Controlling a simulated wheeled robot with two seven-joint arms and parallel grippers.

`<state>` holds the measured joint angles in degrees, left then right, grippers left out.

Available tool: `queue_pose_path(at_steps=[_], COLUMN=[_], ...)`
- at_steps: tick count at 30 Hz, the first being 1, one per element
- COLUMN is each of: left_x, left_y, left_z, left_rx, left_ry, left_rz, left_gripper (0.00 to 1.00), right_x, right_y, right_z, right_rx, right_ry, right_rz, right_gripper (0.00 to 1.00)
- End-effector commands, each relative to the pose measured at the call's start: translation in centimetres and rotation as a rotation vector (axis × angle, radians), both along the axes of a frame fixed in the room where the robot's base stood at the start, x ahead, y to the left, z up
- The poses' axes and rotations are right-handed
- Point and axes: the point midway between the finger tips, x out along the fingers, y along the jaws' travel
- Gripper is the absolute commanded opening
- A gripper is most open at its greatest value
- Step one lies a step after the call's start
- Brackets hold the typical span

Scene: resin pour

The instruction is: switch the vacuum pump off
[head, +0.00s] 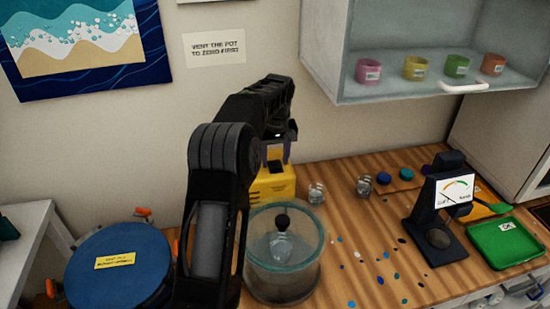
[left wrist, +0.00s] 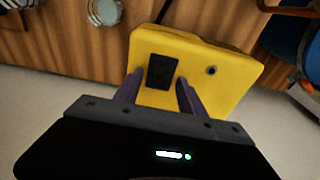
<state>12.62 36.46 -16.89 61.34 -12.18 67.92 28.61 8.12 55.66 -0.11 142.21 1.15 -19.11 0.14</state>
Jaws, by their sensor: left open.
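The vacuum pump is a yellow box (head: 272,184) at the back of the wooden bench, against the wall. In the left wrist view its yellow top (left wrist: 200,75) carries a black rocker switch (left wrist: 162,71) and a small dark round hole. Which way the switch is tipped I cannot tell. My left gripper (left wrist: 158,88) is open over the pump, its two purple fingers on either side of the switch. In the head view my left gripper (head: 277,150) and arm hide part of the pump. My right gripper is not in view.
A glass pot with a black-knobbed lid (head: 284,265) stands in front of the pump. A blue round lid (head: 118,262) lies at left. Small jars (head: 316,193), a gauge stand (head: 437,215) and a green tray (head: 505,243) are at right. A cabinet (head: 410,99) overhangs the back right.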

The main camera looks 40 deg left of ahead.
Motion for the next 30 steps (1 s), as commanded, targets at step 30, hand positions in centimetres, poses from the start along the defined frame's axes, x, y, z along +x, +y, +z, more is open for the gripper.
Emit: queue_pose_path(at_steps=[30], left_x=[-0.7], left_y=[-0.8], left_z=[7.7], left_rx=[0.0], left_ry=[0.0], left_rz=[0.0], left_gripper=[0.47], right_x=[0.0], right_y=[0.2], right_z=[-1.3], right_rx=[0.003], right_ry=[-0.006], right_rz=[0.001], right_gripper=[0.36])
